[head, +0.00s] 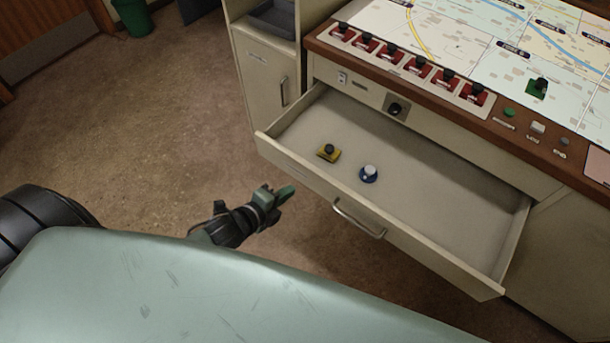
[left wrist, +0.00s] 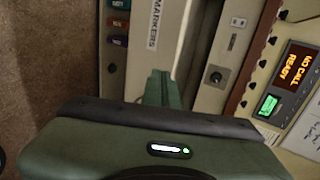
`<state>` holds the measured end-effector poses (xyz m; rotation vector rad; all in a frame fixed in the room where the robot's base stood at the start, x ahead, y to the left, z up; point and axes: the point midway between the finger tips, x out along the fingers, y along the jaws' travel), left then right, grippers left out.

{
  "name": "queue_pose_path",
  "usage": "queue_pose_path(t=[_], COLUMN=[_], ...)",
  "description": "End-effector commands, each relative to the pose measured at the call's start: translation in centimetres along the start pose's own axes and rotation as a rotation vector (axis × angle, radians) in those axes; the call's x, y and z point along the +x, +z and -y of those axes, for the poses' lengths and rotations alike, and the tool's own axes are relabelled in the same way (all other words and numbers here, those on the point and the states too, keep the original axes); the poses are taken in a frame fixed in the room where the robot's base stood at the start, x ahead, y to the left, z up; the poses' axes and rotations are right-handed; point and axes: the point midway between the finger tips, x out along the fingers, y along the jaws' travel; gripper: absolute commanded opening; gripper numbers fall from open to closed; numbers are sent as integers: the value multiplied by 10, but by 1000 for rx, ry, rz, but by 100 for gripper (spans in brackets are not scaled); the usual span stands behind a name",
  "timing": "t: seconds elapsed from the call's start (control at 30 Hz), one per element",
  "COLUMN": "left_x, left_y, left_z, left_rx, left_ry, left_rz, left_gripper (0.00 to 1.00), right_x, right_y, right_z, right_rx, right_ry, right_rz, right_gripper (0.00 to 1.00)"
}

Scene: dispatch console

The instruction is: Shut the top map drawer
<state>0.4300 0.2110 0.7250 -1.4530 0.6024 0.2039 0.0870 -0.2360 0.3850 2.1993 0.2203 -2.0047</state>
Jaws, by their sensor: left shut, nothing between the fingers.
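The top map drawer (head: 445,263) is pulled well out from under the map console in the head view. Its front has a metal bar handle (head: 358,219). My left gripper (head: 287,192) is shut and empty, just outside the drawer front, left of the handle. I cannot tell whether its tips touch the front. In the left wrist view the shut green fingers (left wrist: 163,86) point towards a pale front lettered MARKERS. My right gripper is not in view.
The map console (head: 460,45) with red switches overhangs the drawer. A cabinet with a handle (head: 268,75) and an open shelf stands left of it. A dark knob (head: 395,109) sits above the drawer. Brown carpet (head: 150,120) is clear on the left; a green bin (head: 133,17) stands far back.

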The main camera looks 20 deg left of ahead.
Motion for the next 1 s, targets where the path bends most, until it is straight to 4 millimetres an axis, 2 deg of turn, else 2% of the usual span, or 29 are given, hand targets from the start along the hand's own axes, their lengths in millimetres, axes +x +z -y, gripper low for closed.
queue_pose_path(t=[0.03, 0.2, 0.4, 0.6, 1.0], left_x=[13, 48, 72, 82, 83], left_y=[0, 0, 0, 0, 0], left_z=[1, 1, 16, 20, 20], left_rx=[-1, -2, -2, -2, -2], left_ry=[-2, -1, -1, 1, 0], left_rz=[1, 2, 1, 0, 0], left_gripper=[0, 0, 0, 0, 0], right_x=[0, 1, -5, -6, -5], right_y=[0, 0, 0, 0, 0], right_z=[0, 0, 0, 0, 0], right_rx=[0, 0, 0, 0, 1], right_ry=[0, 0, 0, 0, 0], right_rz=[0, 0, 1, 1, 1], right_gripper=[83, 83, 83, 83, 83])
